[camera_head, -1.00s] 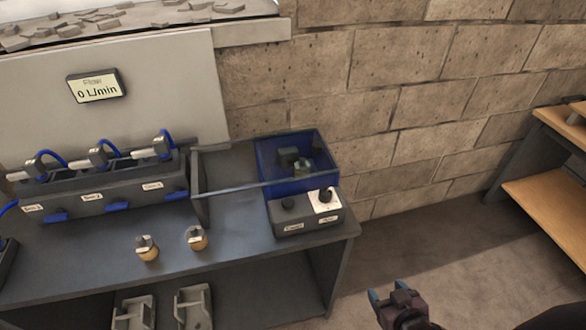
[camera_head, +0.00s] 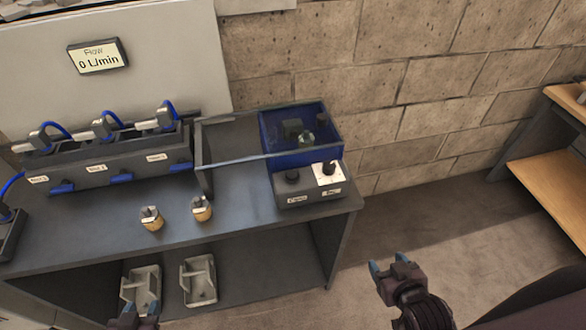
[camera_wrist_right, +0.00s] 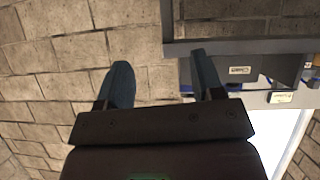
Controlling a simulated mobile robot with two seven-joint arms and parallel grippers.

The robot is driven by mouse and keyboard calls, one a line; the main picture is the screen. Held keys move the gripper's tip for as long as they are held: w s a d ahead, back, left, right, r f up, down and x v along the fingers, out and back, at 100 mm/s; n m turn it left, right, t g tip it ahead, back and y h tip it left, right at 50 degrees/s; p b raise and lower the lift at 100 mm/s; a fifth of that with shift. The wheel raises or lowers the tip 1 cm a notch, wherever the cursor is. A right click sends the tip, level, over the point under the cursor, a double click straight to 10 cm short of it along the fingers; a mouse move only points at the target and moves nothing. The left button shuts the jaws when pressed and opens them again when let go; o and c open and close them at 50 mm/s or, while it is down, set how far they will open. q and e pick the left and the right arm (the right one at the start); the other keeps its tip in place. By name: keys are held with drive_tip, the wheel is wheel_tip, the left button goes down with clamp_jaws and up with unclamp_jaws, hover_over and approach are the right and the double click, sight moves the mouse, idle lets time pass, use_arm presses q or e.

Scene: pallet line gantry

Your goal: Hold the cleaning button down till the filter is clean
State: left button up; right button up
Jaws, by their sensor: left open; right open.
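A dark control box (camera_head: 308,188) stands at the right front of the bench. It has a dark round button (camera_head: 292,176) on the left and a black knob (camera_head: 329,168) on a white plate on the right. Its labels are too small to read surely. Behind it is a blue see-through box (camera_head: 280,133) with a metal and green-grey part (camera_head: 306,139) inside, possibly the filter. My right gripper (camera_head: 387,268) is open and empty, right of the bench; its parted fingers (camera_wrist_right: 160,82) show in the right wrist view. My left gripper (camera_head: 140,306) is at the bottom edge, low before the bench.
Two brass-coloured fittings (camera_head: 202,208) stand on the bench top (camera_head: 235,206). A rack (camera_head: 100,165) with blue hoses and handles is at the left. The flow display (camera_head: 98,56) reads 0 L/min. Grey trays (camera_head: 198,282) sit below. A wooden shelf unit (camera_head: 555,200) stands right.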

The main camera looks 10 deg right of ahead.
idle(0.4)
clamp_jaws()
idle(1.5)
